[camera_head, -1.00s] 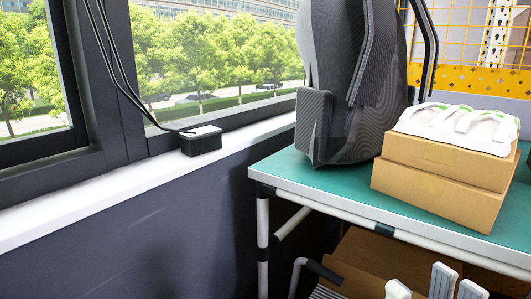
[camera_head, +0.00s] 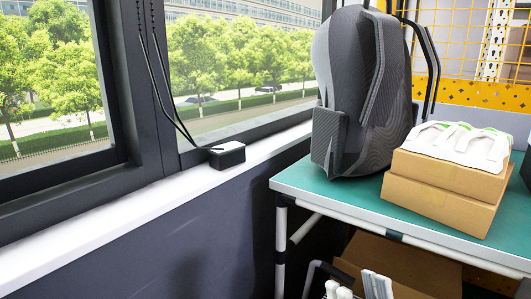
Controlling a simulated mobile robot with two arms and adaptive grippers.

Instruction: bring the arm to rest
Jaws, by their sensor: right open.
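My right gripper (camera_head: 354,281) is at the bottom edge of the head view, to the right of the table's front corner leg. Only the pale ends of its fingers show, in two groups with a gap between them. It is open, and I see nothing between the fingers. It appears in front of the space below the green-topped table (camera_head: 345,200). The rest of my right arm is cut off by the frame. My left gripper is not in view.
A grey backpack (camera_head: 345,95) and two stacked cardboard boxes (camera_head: 440,200), topped by a white item (camera_head: 460,143), stand on the table. Below are a large carton (camera_head: 400,265) and a bent tube (camera_head: 315,268).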

